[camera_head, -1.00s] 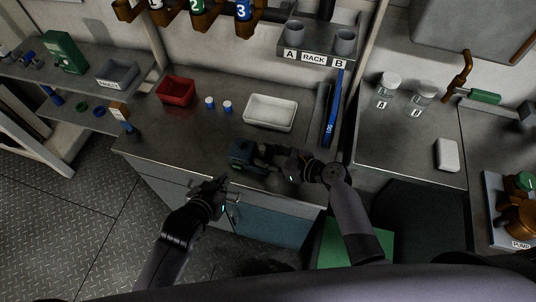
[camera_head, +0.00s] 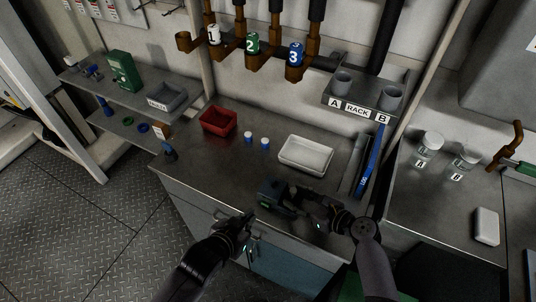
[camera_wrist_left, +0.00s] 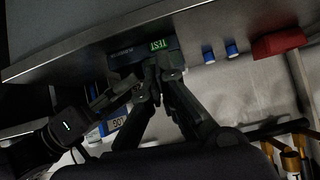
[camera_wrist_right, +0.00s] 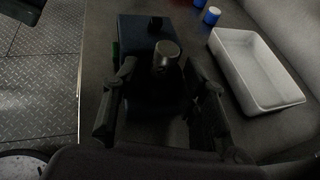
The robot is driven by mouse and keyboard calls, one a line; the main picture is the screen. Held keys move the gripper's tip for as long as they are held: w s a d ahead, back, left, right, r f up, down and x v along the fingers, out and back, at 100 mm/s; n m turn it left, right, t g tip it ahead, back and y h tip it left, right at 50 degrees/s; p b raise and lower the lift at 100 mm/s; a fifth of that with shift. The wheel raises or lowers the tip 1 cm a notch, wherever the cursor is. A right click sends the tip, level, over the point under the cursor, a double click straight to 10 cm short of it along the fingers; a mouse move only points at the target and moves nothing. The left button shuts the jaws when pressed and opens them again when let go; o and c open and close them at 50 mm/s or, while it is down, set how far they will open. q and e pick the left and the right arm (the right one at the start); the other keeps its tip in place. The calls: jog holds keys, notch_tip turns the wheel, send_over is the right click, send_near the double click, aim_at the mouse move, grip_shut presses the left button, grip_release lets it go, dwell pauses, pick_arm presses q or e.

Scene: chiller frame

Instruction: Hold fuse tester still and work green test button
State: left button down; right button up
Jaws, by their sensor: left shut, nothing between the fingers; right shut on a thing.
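The fuse tester (camera_head: 270,191) is a dark blue box near the front edge of the steel bench. In the right wrist view its blue body (camera_wrist_right: 143,40) lies ahead of the fingers, with a grey metal knob (camera_wrist_right: 166,54) between them. My right gripper (camera_head: 310,203) is shut on the tester from the right; the fingers also show in the right wrist view (camera_wrist_right: 160,85). My left gripper (camera_head: 248,218) is shut and empty, just in front of the tester. In the left wrist view its fingertips (camera_wrist_left: 158,72) are below the lit green TEST label (camera_wrist_left: 159,45). Contact with the button cannot be told.
A white tray (camera_head: 306,167), two blue-and-white fuses (camera_head: 265,143) and a red bin (camera_head: 218,134) stand behind the tester. A blue log binder (camera_head: 367,163) lies to the right. The rack (camera_head: 361,107) overhangs at the back. The bench's left front is clear.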

pick_arm(q)
jog(key=m, duration=0.2)
jog(key=m+t, duration=0.1)
jog(key=m, duration=1)
send_near(261, 216)
jog(key=s+a+r, duration=0.2)
jog(key=s+m, duration=0.1)
jog(key=m, duration=0.1)
jog(key=s+m, duration=0.1)
jog(key=m, duration=0.1)
jog(key=shift+a+f+h, duration=0.1)
jog(key=shift+h, duration=0.3)
jog(key=x, duration=1)
jog(key=shift+w, duration=0.15)
jog(key=w, duration=0.1)
jog(key=w+d, duration=0.1)
jog(key=w, duration=0.1)
jog(key=shift+d, duration=0.15)
jog(key=shift+w+d, duration=0.15)
jog(key=shift+w, duration=0.15)
